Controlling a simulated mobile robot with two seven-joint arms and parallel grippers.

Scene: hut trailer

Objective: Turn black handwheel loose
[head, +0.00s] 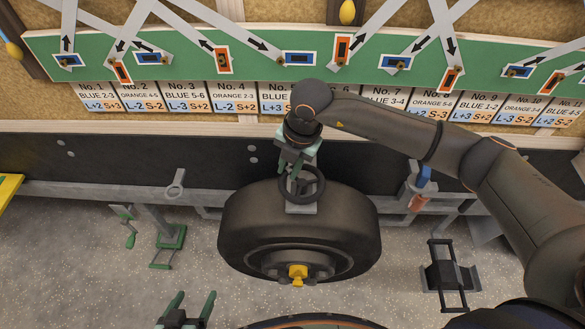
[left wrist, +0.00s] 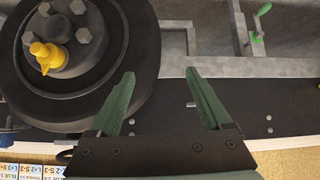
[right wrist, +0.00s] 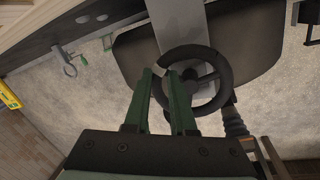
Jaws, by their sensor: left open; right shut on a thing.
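The black handwheel (head: 323,184) sits on a grey bracket just above and behind the black tyre (head: 300,225). It also shows in the right wrist view (right wrist: 228,75) as a spoked ring. My right gripper (head: 290,176) reaches it from above and is shut on the left part of its rim; in the right wrist view its green fingers (right wrist: 161,75) are close together there. The fingers hide part of the rim. My left gripper (head: 194,298) is open and empty, low in front and to the left of the tyre; its spread fingers (left wrist: 159,75) also show in the left wrist view.
The tyre's hub carries a yellow piece (head: 298,272). A grey stand with green parts (head: 170,236) is at the left, a dark metal frame (head: 450,276) at the right. A green board (head: 180,65) with labelled cards spans the back. Speckled floor lies open around the tyre.

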